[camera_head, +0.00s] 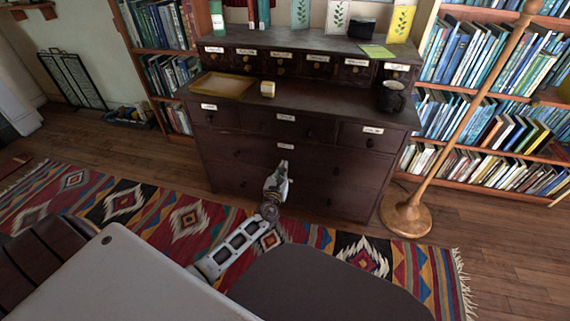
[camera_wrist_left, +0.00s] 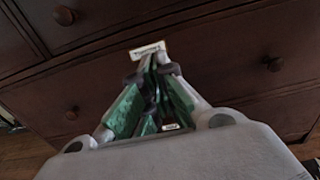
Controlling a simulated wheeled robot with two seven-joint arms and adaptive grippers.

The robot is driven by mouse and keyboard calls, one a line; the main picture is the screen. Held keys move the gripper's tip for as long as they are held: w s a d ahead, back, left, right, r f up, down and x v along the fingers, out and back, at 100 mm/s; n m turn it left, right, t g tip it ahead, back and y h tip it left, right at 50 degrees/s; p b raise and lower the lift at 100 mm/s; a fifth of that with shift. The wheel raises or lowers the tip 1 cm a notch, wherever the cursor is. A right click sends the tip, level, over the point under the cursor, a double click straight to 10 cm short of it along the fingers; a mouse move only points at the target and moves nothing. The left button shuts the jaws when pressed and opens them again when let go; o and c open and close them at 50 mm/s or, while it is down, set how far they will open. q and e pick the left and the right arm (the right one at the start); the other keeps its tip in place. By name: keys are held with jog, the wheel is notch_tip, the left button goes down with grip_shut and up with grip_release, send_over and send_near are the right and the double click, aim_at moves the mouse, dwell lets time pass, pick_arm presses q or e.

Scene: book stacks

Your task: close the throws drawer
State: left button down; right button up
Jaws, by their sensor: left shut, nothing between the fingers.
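A dark brown wooden dresser (camera_head: 235,165) stands against the wall, with small labelled drawers on top, three labelled drawers below them, and wide drawers lower down. The label writing is too small to read, so I cannot tell which is the throws drawer. The upper wide drawer (camera_head: 245,147) has a pale label (camera_head: 286,146); no wide drawer clearly stands out. My left gripper (camera_head: 283,165) is shut and empty, in front of the wide drawers. In the left wrist view its green-padded fingers (camera_wrist_left: 155,62) point at the front just below a white label (camera_wrist_left: 147,47); contact is unclear. My right gripper is out of view.
On the dresser are a shallow tray (camera_head: 222,85), a yellow-and-white roll (camera_head: 267,89) and a dark mug (camera_head: 391,97). A wooden lamp stand (camera_head: 405,214) stands at the right. Bookshelves flank the dresser. A patterned rug (camera_head: 125,203) covers the floor in front.

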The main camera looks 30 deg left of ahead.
pick_arm(q)
jog(key=shift+v, duration=1.05)
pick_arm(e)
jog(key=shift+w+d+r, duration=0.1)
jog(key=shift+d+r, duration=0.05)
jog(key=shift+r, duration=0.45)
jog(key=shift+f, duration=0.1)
